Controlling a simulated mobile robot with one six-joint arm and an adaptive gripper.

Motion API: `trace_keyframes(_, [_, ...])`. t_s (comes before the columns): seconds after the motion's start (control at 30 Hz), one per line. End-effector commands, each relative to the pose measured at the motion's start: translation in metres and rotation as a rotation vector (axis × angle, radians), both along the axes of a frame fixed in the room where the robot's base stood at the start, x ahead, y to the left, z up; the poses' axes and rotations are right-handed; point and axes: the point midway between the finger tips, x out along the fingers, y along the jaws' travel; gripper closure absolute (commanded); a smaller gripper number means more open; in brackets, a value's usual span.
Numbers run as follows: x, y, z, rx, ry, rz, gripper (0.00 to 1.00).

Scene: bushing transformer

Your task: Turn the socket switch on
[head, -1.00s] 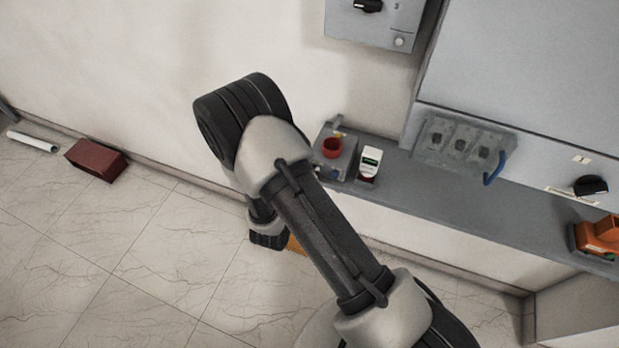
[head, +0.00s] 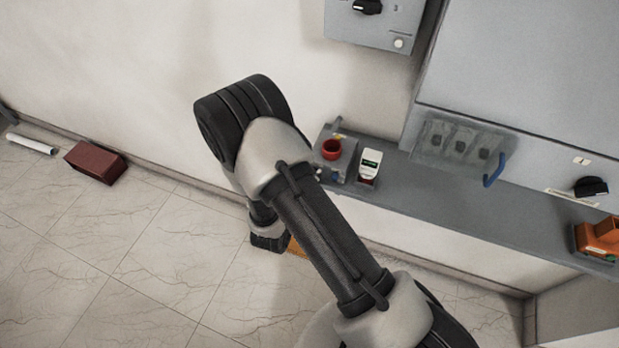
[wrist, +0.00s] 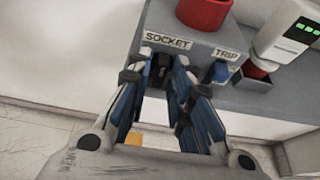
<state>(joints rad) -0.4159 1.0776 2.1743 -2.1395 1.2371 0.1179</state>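The grey control box (wrist: 230,95) has a SOCKET label above a small black switch (wrist: 161,68) and a TRIP label above a blue button (wrist: 219,72). My gripper (wrist: 162,75) is at the box's front face, its two blue-and-black fingers apart on either side of the black switch. The fingers partly cover the switch, so its position and any contact are hard to tell.
On the ledge (head: 440,195) further right is an orange device (head: 598,238). A clear-covered panel (head: 460,142) with a blue handle is above the ledge.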

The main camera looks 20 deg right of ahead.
Motion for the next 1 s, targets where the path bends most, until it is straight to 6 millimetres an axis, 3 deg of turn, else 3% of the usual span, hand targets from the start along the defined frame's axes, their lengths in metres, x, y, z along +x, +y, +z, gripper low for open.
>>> trace_keyframes(0.17, [-0.011, 0.009, 0.005, 0.000, 0.001, 0.004, 0.80])
trace_keyframes(0.6, [-0.075, 0.056, 0.039, 0.001, -0.001, 0.005, 0.80])
trace_keyframes(1.0, [-0.090, 0.064, 0.046, 0.001, -0.001, 0.000, 0.80])
